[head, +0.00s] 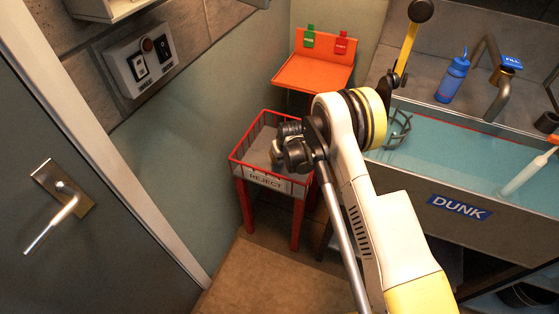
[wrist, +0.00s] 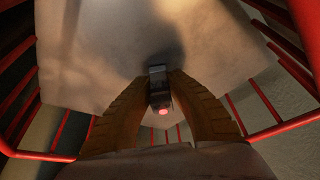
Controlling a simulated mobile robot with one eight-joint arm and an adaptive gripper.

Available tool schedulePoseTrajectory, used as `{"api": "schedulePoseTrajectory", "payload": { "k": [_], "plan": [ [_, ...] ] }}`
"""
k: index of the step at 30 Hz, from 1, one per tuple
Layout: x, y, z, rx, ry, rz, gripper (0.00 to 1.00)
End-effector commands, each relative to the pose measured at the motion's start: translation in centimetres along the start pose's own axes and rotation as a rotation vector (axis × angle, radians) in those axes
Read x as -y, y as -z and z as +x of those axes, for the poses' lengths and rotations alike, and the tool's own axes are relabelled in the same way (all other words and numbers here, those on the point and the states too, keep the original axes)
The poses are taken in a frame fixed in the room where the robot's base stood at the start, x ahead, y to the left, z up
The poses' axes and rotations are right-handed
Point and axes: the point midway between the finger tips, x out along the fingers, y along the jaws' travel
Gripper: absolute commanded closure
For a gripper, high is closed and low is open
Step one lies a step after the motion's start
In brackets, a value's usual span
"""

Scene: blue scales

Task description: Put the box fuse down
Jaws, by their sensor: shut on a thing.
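My gripper (head: 283,150) reaches down into the red wire basket marked REJECT (head: 266,181) in the head view. In the wrist view my gripper's two brown fingers (wrist: 160,84) are shut on the box fuse (wrist: 157,74), a small dark block with a glowing red spot at its near end. The fuse is over the pale bottom sheet of the basket, whose red wires (wrist: 40,156) surround it. A shadow lies by the fuse; I cannot tell whether it touches the sheet. In the head view my gripper and arm hide the fuse.
An orange stand (head: 313,74) with green and red tags is behind the basket. A water-filled trough marked DUNK (head: 460,208) lies to the right, with a blue bottle (head: 452,80) on its back ledge. A wall switch panel (head: 140,62) and a door (head: 75,240) are left.

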Motion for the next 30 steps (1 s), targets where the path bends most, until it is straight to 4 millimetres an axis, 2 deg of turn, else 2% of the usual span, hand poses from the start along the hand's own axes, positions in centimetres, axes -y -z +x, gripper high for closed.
{"api": "schedulePoseTrajectory", "payload": {
  "k": [7, 8, 9, 20, 23, 30],
  "plan": [
    [0.0, -0.1, 0.2, 0.0, 0.0, 0.0, 1.0],
    [0.0, -0.1, 0.1, 0.0, 0.0, 0.0, 0.72],
    [0.0, -0.1, 0.1, 0.0, 0.0, 0.0, 0.63],
    [0.0, 0.1, -0.2, 0.0, 0.0, 0.0, 0.63],
    [0.0, 0.1, -1.7, 0.0, 0.0, 0.0, 0.63],
    [0.0, 0.2, -7.3, 0.0, 0.0, 0.0, 0.63]
  ]
}}
